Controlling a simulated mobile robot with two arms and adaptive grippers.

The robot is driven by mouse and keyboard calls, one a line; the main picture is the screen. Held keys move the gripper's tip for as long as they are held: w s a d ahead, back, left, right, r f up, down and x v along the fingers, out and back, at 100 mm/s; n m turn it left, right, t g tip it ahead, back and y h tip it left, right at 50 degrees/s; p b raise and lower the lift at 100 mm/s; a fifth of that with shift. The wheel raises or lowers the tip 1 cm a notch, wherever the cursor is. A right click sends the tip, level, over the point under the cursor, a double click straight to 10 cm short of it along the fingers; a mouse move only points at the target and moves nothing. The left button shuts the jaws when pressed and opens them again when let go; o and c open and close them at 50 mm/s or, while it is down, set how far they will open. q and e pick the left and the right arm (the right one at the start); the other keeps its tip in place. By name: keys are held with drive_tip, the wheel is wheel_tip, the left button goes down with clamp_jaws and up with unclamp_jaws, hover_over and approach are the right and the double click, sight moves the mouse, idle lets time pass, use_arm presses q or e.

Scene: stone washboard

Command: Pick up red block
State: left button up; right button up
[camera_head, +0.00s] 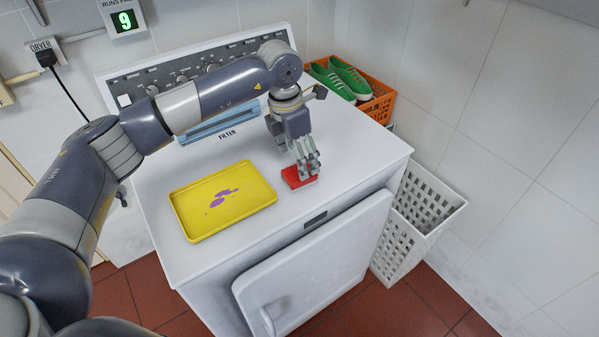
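The red block (291,179) is a small flat piece on the white top of the dryer, right of the yellow tray (185,212). My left gripper (307,172) points down from above, with its fingertips at the block's right and back part, overlapping it in the picture. The fingers hide some of the block. I cannot tell whether they touch it or have closed on it. The block looks flat on the top or very close to it. My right gripper is not in view.
The yellow tray has purple spots inside. Behind are the control panel and a blue filter tray (222,123). An orange basket (378,108) with green shoes (345,80) is at the back right. A white perforated basket (420,215) stands beside the dryer. The top's front right is clear.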

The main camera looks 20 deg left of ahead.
use_arm(q)
drive_tip(key=shift+w+f, duration=0.1)
drive_tip(key=shift+f, duration=0.25)
wheel_tip(320, 180, down, 4)
drive_tip(key=shift+f+p, duration=0.15)
drive_tip(key=shift+p, duration=1.1)
drive_tip(key=shift+f, duration=0.25)
drive_tip(key=shift+w+f, duration=0.1)
drive_tip(key=shift+w, duration=0.05)
drive_tip(key=shift+c, duration=1.1)
drive_tip(key=c, duration=0.9)
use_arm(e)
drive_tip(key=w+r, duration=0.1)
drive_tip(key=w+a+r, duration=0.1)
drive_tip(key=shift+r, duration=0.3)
